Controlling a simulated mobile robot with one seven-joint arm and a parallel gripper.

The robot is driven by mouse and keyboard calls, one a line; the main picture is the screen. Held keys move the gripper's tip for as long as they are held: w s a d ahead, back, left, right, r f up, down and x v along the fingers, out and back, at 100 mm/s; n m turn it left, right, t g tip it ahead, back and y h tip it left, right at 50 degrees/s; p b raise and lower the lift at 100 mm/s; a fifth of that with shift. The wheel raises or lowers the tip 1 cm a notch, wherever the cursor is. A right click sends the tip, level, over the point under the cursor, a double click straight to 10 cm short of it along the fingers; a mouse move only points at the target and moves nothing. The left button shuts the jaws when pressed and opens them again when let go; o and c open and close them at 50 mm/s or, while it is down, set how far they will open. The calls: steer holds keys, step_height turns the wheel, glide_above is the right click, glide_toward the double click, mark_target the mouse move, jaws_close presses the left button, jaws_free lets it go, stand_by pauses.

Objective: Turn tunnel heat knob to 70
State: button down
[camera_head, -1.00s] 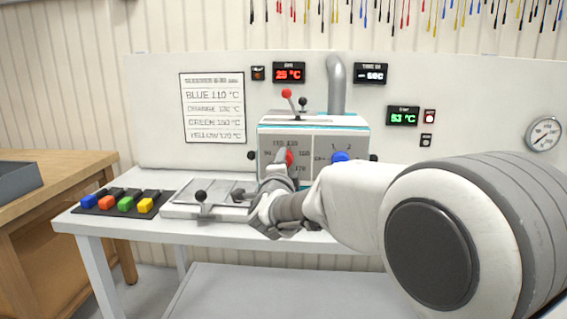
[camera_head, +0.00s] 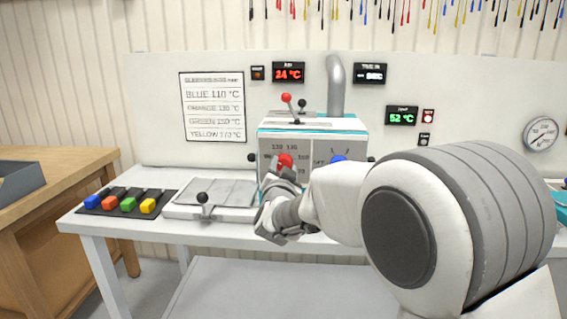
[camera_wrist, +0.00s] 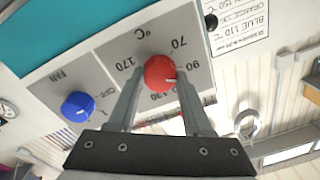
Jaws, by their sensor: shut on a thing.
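The red heat knob (camera_wrist: 161,74) sits on the grey panel of the tunnel machine, inside a °C scale with 70, 90, 130 and 170 readable. It also shows in the head view (camera_head: 285,160). Its white mark points roughly toward the 90 side in the wrist view. My gripper (camera_wrist: 158,82) is shut on the red knob, one finger on each side. In the head view my gripper (camera_head: 279,172) covers the lower part of the knob and some scale numbers. A green display (camera_head: 402,116) reads about 52 °C.
The blue fan knob (camera_wrist: 77,106) is beside the red one on the same panel. A lever with a red ball (camera_head: 287,98) stands on top of the machine. A flat grey plate (camera_head: 215,192) and coloured blocks (camera_head: 129,204) lie on the bench to the left.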

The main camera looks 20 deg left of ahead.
steer(key=shift+r+n+g+p, duration=0.15)
steer(key=shift+n+g+p, duration=0.15)
steer(key=shift+n+p, duration=4.7)
steer(key=n+b, duration=0.2)
steer(key=n, duration=0.1)
steer(key=shift+b, duration=0.3)
steer(key=shift+c, duration=1.6)
jaws_free()
